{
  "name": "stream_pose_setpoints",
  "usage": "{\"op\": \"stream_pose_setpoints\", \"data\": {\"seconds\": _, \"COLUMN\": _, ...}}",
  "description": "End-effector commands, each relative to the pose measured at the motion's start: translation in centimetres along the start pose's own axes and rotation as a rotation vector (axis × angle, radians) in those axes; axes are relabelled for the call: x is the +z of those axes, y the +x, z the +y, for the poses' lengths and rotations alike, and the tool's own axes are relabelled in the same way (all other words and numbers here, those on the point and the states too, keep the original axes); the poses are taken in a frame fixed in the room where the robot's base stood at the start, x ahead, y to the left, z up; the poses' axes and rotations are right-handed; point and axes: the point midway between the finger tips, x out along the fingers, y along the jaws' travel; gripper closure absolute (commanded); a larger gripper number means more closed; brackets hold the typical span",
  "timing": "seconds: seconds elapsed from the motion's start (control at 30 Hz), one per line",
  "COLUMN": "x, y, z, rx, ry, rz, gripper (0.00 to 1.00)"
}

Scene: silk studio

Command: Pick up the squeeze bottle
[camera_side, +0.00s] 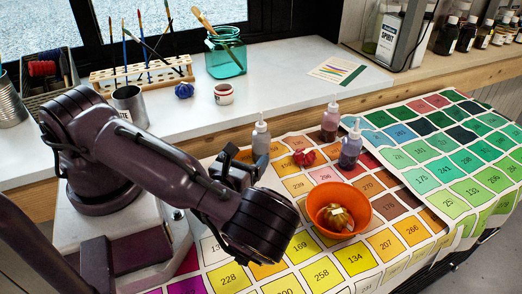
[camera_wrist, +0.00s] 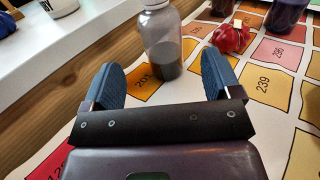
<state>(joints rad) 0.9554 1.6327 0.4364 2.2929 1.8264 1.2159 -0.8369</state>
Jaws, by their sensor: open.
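Three squeeze bottles stand upright on the colour chart. The nearest, a clear one with greyish contents (camera_side: 261,141), is on the left of the group. In the wrist view this bottle (camera_wrist: 162,42) stands just beyond my fingertips, lined up with the gap between them; I see no contact. Parts of both show at the top of the wrist view, cut off by the frame. My gripper (camera_wrist: 160,62) is open and empty; in the side view my own arm partly hides it.
A crumpled red object (camera_wrist: 232,38) lies right of the nearest bottle. An orange bowl (camera_side: 325,205) holding a shiny gold-coloured thing stands on the chart (camera_side: 320,273). A raised white ledge (camera_side: 290,85) with a teal jar (camera_side: 225,55) and a small paint pot (camera_side: 223,93) runs behind.

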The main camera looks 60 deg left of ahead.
Motion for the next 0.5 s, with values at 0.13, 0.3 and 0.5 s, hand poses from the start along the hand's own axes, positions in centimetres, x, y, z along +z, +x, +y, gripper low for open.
{"op": "stream_pose_setpoints", "data": {"seconds": 0.13, "x": -0.5, "y": 0.5, "z": 0.1, "rx": -0.035, "ry": 0.029, "rz": 0.008, "gripper": 0.16}}
{"op": "stream_pose_setpoints", "data": {"seconds": 0.3, "x": -0.5, "y": 2.3, "z": 0.0, "rx": -0.034, "ry": 0.028, "rz": 0.007, "gripper": 0.16}}
{"op": "stream_pose_setpoints", "data": {"seconds": 0.5, "x": -0.5, "y": 4.9, "z": -0.1, "rx": -0.032, "ry": 0.028, "rz": 0.006, "gripper": 0.16}}
